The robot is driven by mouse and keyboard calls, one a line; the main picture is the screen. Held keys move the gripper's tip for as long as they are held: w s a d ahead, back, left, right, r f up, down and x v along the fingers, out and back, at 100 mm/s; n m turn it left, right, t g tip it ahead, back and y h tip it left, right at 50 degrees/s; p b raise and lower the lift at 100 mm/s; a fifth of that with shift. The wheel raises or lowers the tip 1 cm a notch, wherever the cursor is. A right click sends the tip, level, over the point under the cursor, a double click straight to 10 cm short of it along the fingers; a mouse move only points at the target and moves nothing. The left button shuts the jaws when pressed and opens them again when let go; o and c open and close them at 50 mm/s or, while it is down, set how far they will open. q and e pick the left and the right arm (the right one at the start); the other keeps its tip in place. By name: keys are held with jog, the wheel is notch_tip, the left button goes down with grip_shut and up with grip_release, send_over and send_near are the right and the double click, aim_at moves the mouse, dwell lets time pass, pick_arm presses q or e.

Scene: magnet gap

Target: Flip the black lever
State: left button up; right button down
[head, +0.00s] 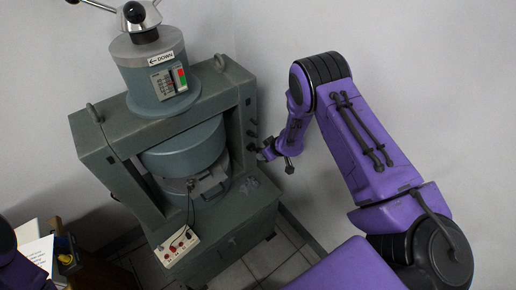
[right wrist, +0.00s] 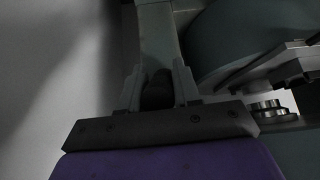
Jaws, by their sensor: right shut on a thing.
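The large grey-green magnet machine (head: 190,150) stands left of centre in the head view. Small black levers or knobs (head: 251,133) sit on its right side. My right gripper (head: 263,150) reaches in from the right and is at that side, close to the knobs. In the right wrist view, the two pale fingers of my right gripper (right wrist: 158,88) stand on either side of a dark rounded thing, which looks like the black lever (right wrist: 158,95). The view is dark, and the lever's far end is hidden. My left gripper is out of view.
A control box (head: 178,247) with red knobs and cables rests on the machine's front ledge. A keypad (head: 163,83) and a "DOWN" label (head: 161,58) are on top. Papers (head: 38,252) lie at lower left. Tiled floor shows in front, and a plain wall stands behind.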

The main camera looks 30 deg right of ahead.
jog(key=shift+d, duration=0.1)
dwell(0.3)
jog(key=c, duration=0.9)
grip_release()
jog(key=shift+o, duration=0.2)
jog(key=v, duration=1)
jog(key=shift+r+b, duration=0.25)
jog(key=shift+b, duration=0.05)
